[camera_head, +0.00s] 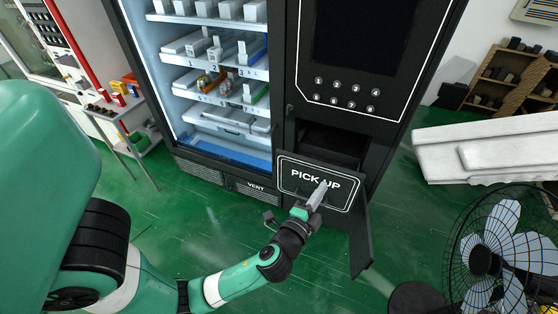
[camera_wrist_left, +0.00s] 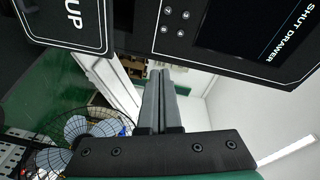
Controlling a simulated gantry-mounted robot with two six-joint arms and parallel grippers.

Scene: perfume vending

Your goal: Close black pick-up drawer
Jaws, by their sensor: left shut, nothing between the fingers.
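The black pick-up drawer (camera_head: 292,175) is on the lower right front of the vending machine, with "PICK UP" in white on its face. It stands out from the machine, and a dark opening (camera_head: 335,140) shows above and behind it. My left gripper (camera_head: 322,188) is in front of the drawer face, over the lettering; whether it touches cannot be told. In the left wrist view the shut, empty fingers (camera_wrist_left: 160,85) point up the picture, and part of the drawer face (camera_wrist_left: 85,20) shows at upper left. My right gripper is not in view.
The vending machine's lit shelves (camera_head: 215,75) are left of the drawer, and its keypad (camera_head: 345,90) is above. A black panel (camera_head: 361,240) hangs open below right. A fan (camera_head: 500,255) and a white slab-like object (camera_head: 490,150) stand at right. Green floor is clear below the machine.

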